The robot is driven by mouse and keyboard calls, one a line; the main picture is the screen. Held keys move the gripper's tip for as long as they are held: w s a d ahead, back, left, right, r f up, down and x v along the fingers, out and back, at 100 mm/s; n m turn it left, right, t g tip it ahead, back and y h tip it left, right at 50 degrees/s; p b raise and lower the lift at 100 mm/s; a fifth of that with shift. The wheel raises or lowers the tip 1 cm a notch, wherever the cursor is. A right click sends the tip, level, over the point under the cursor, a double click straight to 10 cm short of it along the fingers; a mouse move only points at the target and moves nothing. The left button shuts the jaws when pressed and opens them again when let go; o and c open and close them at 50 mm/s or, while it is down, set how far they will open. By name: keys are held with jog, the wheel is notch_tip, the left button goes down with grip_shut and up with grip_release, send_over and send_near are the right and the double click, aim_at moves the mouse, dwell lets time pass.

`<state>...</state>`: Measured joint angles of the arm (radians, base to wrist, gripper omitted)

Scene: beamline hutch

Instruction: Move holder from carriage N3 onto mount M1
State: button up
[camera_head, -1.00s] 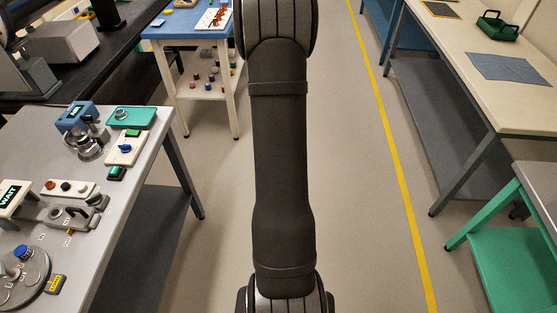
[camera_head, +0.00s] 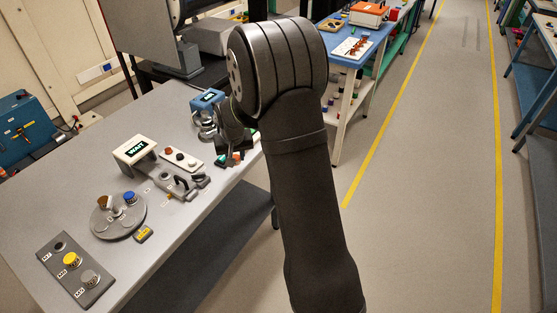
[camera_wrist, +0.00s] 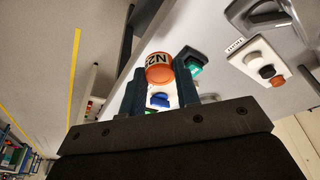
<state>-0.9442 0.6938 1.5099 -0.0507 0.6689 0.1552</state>
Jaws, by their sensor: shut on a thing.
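My gripper (camera_wrist: 160,82) is shut on an orange, round-topped holder (camera_wrist: 159,66) in the wrist view. The lettering on the holder is turned over and looks like N2, but I cannot be sure. In the head view my gripper is mostly hidden behind my arm, above the right edge of the grey bench. Mount M1 (camera_head: 59,246) is a dark, empty-looking spot on the grey plate (camera_head: 56,262) at the bench's front left. I cannot pick out carriage N3.
A round grey disc (camera_head: 119,229) with a brown and a blue (camera_head: 129,197) knob lies behind the plate. Beyond it stand a WAIT sign (camera_head: 134,149), a button box (camera_head: 181,158) and a grey clamp-like fixture (camera_head: 181,185).

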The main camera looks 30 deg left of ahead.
aim_at(128, 220)
jog(key=s+a+r+n, duration=0.1)
jog(key=s+a, duration=0.2)
jog(key=s, duration=0.1)
jog(key=s+a+r, duration=0.1)
jog(key=s+a, duration=0.2)
jog(key=s, duration=0.1)
jog(key=s+a+r+n, duration=0.1)
jog(key=s+a, duration=0.2)
jog(key=s, duration=0.2)
jog(key=shift+a+r+n+g, duration=0.1)
jog(key=shift+a+n+g, duration=0.2)
jog(key=s+a+r+n, duration=0.1)
jog(key=s+a+n, duration=0.1)
jog(key=s, duration=0.8)
jog(key=s+a+r+n, duration=0.2)
jog(key=s, duration=0.8)
jog(key=shift+g+y, duration=0.4)
jog(key=shift+g, duration=0.1)
jog(key=shift+s+a+f, duration=0.1)
jog(key=shift+s+f, duration=0.05)
jog(key=shift+f, duration=1.65)
jog(key=shift+s+f, duration=0.15)
jog(key=shift+f, duration=1.6)
jog(key=shift+f, duration=0.6)
jog(key=o, duration=1)
jog(key=shift+o, duration=0.2)
jog(key=shift+r, duration=0.15)
